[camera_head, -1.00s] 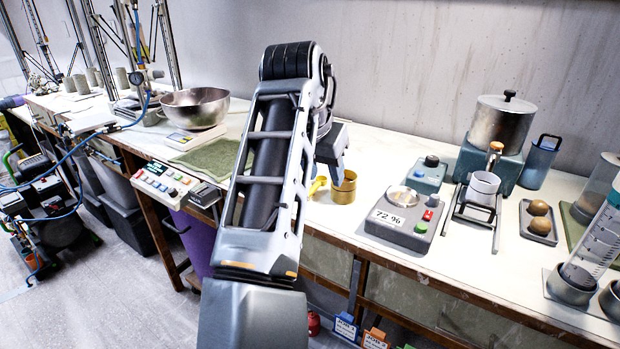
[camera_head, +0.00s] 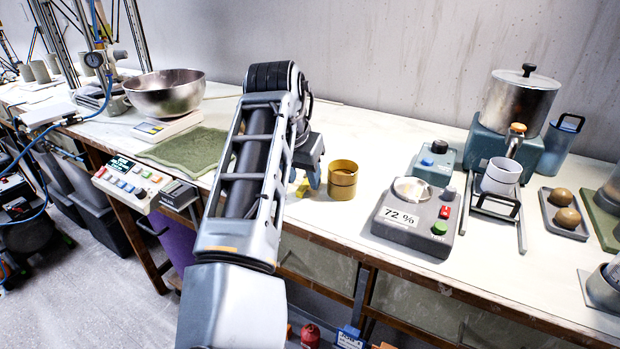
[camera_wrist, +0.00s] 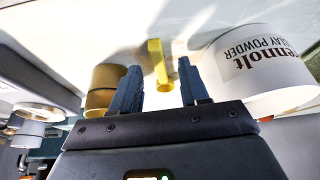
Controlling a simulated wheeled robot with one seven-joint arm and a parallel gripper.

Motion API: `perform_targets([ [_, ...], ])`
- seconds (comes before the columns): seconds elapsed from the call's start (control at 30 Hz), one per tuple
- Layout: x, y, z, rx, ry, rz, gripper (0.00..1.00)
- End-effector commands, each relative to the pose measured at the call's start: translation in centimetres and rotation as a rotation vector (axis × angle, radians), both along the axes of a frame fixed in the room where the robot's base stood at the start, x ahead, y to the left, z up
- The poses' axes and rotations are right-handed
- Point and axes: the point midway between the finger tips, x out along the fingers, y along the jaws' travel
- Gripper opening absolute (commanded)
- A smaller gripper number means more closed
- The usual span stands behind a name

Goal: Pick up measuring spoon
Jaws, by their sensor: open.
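The measuring spoon (camera_wrist: 158,62) is yellow, with a straight handle and a small round end. In the wrist view it lies on the white table between my gripper's two blue fingers. My gripper (camera_wrist: 160,68) is open, with a gap on both sides of the spoon. In the head view only a bit of the yellow spoon (camera_head: 302,188) shows beside my gripper (camera_head: 308,178), which is low over the table. My arm hides the rest. I cannot tell how far the fingertips are above the table.
A brass cup (camera_head: 342,182) stands just right of my gripper. A white clay powder container (camera_wrist: 268,70) is close to the right finger in the wrist view. A green cloth (camera_head: 188,148) lies left.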

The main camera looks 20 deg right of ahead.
Motion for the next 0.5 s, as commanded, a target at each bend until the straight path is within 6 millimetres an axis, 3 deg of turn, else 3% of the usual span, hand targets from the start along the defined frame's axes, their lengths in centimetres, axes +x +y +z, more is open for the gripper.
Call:
perform_targets([
  [0.13, 0.30, -0.38, -1.13, 0.000, 0.000, 0.000, 0.45],
  [0.37, 0.34, -0.44, -1.25, 0.000, -0.002, -0.001, 0.45],
  [0.5, 0.34, -0.44, -1.23, 0.000, -0.002, -0.001, 0.32],
])
